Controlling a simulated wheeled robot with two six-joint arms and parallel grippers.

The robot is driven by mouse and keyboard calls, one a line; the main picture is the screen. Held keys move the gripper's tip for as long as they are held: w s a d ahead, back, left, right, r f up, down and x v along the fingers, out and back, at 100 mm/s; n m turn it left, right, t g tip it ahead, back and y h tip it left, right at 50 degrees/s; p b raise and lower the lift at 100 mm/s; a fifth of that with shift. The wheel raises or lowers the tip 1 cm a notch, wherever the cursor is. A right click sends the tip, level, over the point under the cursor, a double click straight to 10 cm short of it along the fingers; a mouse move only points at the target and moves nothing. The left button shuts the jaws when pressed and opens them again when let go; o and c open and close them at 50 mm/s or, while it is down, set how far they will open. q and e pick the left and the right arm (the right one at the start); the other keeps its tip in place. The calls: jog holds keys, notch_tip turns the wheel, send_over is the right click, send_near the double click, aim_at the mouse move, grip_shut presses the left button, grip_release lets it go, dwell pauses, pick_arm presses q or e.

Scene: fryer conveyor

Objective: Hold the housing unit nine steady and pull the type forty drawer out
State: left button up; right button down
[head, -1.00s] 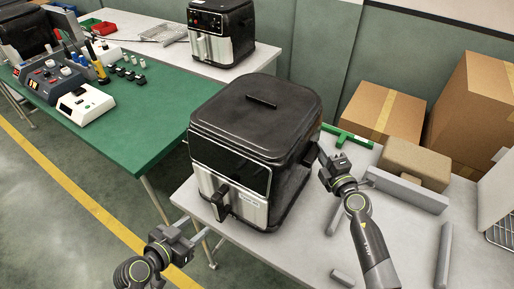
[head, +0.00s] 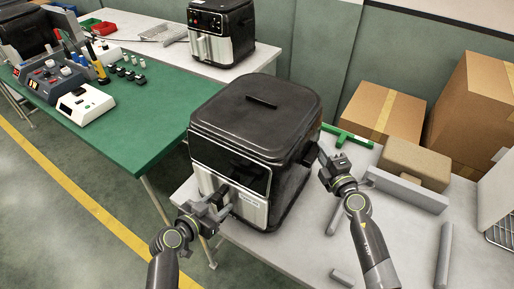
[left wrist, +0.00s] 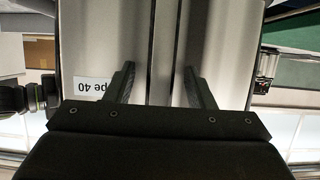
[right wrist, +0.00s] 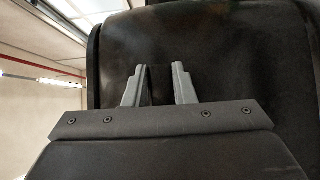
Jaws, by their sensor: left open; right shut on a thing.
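The housing unit nine (head: 262,125) is a black fryer body standing upright on the light table. Its type forty drawer (head: 252,211) has a silver front and looks closed; its label (left wrist: 93,88) reads "pe 40" upside down in the left wrist view.
Cardboard boxes (head: 382,112), a green T-shaped piece (head: 347,137) and grey bars (head: 443,255) lie to the right. A green table (head: 150,135) with devices stands at the left. A second fryer (head: 222,30) stands behind.

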pick_arm(q)
jog(key=shift+x, duration=1)
jog(key=shift+c, duration=0.3)
grip_shut()
jog(key=shift+r, duration=0.15)
